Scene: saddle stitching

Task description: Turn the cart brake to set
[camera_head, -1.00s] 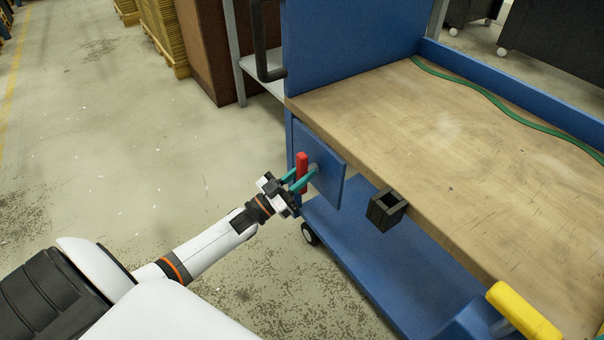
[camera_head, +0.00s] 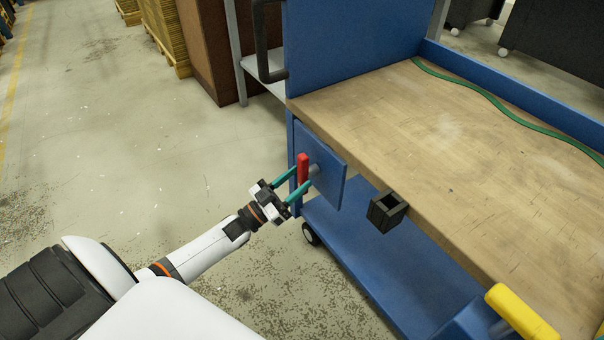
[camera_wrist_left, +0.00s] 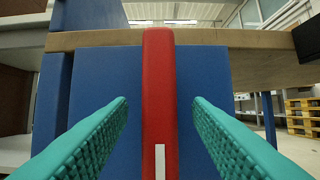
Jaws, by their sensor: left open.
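The red brake lever (camera_head: 302,168) stands upright on a grey pivot on the blue plate (camera_head: 331,178) at the cart's near left end. In the left wrist view the lever (camera_wrist_left: 159,100) runs vertically, with a white mark low on it. My left gripper (camera_head: 296,180) is open, its teal fingers pointing at the lever. In the wrist view the fingers (camera_wrist_left: 160,118) lie on either side of the lever, with a gap on each side. My right gripper is not in view.
The cart's wooden top (camera_head: 450,130) carries a green strap (camera_head: 500,105) at the back. A black open box (camera_head: 387,210) hangs on its front edge, and a yellow handle (camera_head: 522,312) is at lower right. The floor on the left is clear.

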